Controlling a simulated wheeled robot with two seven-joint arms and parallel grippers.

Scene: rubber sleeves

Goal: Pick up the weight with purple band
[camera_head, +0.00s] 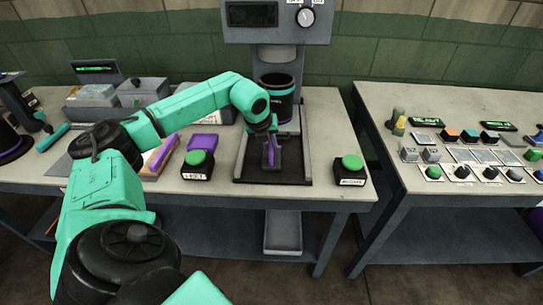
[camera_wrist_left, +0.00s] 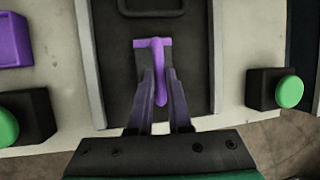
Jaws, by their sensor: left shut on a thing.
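My left gripper (camera_head: 271,160) reaches over the dark bed (camera_head: 245,172) of the press-like machine. In the left wrist view its two fingers (camera_wrist_left: 160,98) are closed on a slim purple piece (camera_wrist_left: 160,70) with a wider top. The piece is over the dark bed, between the pale side rails; I cannot tell whether it touches the bed. A dark rounded object with a purple band (camera_head: 10,148) stands at the far left edge, partly cut off. My right gripper is not in view.
Green buttons on black boxes flank the bed, left (camera_head: 199,163) and right (camera_head: 350,168). A purple block (camera_head: 203,143) lies behind the left one. The machine's head (camera_head: 275,22) overhangs the bed. A second table (camera_head: 390,101) at the right carries several knobs and small blocks.

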